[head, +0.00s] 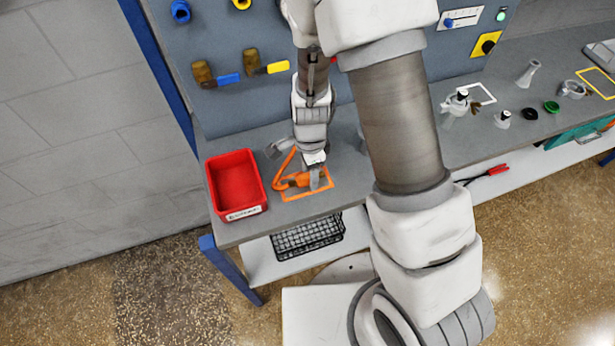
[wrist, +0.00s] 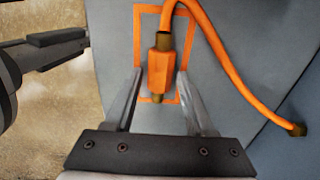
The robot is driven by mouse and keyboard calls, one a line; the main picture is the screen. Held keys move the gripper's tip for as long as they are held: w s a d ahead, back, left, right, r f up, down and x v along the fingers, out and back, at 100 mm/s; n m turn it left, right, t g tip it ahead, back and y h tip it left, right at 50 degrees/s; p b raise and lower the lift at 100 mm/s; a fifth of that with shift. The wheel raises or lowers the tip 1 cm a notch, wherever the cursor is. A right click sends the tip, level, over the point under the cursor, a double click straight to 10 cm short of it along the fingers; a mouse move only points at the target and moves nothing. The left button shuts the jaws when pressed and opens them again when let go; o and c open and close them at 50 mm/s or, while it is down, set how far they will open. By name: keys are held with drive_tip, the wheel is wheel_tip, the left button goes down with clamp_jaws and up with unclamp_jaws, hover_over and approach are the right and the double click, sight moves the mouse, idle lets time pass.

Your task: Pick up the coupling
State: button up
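The coupling (wrist: 159,68) is an orange body with brass-coloured ends, joined to an orange hose (wrist: 215,50). It lies on the grey bench inside an orange outlined rectangle (wrist: 139,35). In the head view the orange part (head: 292,181) shows just left of my gripper (head: 316,178), which partly covers the outline. In the wrist view my gripper (wrist: 160,74) is open. Its two fingers point at the coupling, one to each side of it, with visible gaps. Whether the fingertips are down at its height I cannot tell. The hose curves right and ends in a brass tip.
A red bin (head: 237,183) with a label stands left of the outline. A black wire basket (head: 307,237) sits on the lower shelf. Brushes and fittings hang on the back panel (head: 240,110). Several small fittings and a yellow outline lie farther right on the bench.

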clamp_jaws()
